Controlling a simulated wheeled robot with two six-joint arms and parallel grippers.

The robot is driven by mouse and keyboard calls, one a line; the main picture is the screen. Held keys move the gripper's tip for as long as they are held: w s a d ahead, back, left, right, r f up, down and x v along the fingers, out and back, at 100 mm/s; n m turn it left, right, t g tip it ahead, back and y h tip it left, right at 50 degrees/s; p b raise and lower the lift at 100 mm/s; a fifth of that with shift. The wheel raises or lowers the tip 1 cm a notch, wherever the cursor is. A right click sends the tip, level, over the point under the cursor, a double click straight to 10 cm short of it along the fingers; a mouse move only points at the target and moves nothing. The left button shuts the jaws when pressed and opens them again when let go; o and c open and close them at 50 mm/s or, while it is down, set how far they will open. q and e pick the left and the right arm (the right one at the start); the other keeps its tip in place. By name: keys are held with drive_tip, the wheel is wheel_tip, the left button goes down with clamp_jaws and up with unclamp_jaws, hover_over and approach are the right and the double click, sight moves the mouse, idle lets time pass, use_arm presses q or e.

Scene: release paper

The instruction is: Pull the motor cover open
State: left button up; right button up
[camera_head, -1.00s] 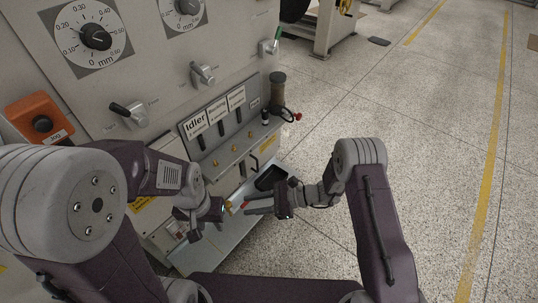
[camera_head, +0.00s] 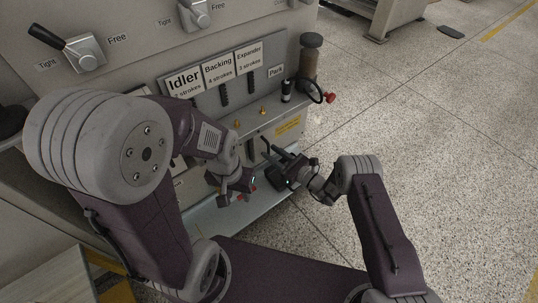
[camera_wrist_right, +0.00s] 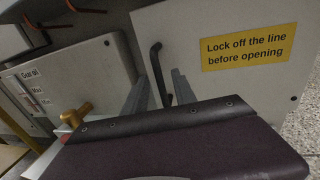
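The motor cover (camera_wrist_right: 225,88) is a grey panel with a yellow label reading "Lock off the line before opening" (camera_wrist_right: 249,47). Its black bar handle (camera_wrist_right: 157,66) stands upright left of the label in the right wrist view and looks closed against the machine. My right gripper (camera_wrist_right: 160,88) is open, with its two grey fingers spread and the handle showing between them. I cannot tell how deep the handle sits between the fingers. In the head view my right gripper (camera_head: 268,149) is close to the panel. My left gripper (camera_head: 232,195) hangs low before the machine; its fingers are unclear.
A brass-coloured knob (camera_wrist_right: 76,115) and a grey box with a gauge (camera_wrist_right: 75,80) are left of the cover. Above are slotted levers labelled Idler (camera_head: 185,82), Backing and Expander. A cylinder with a red-knobbed crank (camera_head: 330,97) stands at the right corner. Open speckled floor (camera_head: 450,150) lies right.

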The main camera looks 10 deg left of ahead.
drive_tip(key=shift+b+x, duration=0.3)
drive_tip(key=shift+x, duration=0.85)
clamp_jaws()
idle(0.5)
